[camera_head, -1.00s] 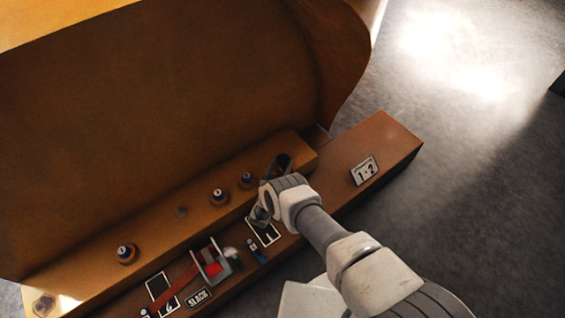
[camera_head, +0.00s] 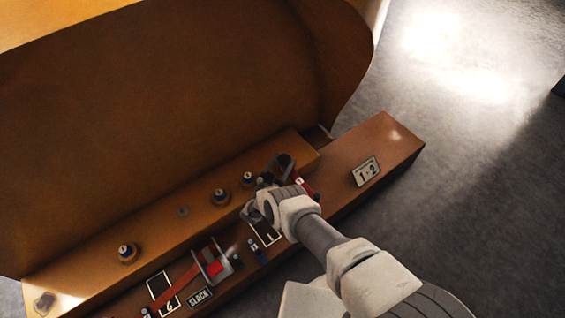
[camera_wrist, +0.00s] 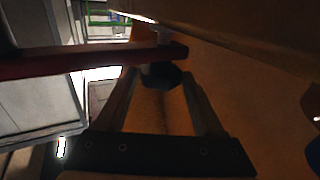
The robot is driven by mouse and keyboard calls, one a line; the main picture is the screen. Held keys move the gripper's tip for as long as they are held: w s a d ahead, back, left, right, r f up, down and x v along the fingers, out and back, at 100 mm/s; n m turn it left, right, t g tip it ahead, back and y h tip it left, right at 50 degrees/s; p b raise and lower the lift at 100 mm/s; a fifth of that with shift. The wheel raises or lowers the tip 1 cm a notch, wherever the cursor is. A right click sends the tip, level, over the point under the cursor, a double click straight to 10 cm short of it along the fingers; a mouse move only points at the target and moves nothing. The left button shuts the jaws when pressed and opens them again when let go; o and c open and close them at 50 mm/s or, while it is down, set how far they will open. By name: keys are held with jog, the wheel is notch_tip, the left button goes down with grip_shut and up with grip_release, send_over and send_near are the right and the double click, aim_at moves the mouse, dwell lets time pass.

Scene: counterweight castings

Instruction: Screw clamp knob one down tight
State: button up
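In the wrist view, a dark knob (camera_wrist: 162,75) sits between or just past the fingertips of my gripper (camera_wrist: 160,84). The two fingers stand apart, and the knob nearly fills the gap. Whether they press on it I cannot tell. A dark red bar (camera_wrist: 90,62) runs in from the left and ends just beyond the knob. In the head view, my gripper (camera_head: 256,208) is low over the ledge beside the outlined slot 1 (camera_head: 268,235). My wrist hides much of its surroundings. A red piece with a white label (camera_head: 306,188) shows just behind my wrist.
SLACK (camera_head: 201,298) and 1-2 (camera_head: 367,171) plates lie on the ledge. A large orange casting wall (camera_head: 160,120) rises behind. Ledge near the 1-2 plate is clear.

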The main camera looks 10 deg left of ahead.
jog(key=shift+o, duration=1.3)
jog(key=p+v, duration=0.1)
jog(key=v, duration=1.1)
jog(key=shift+p, duration=0.3)
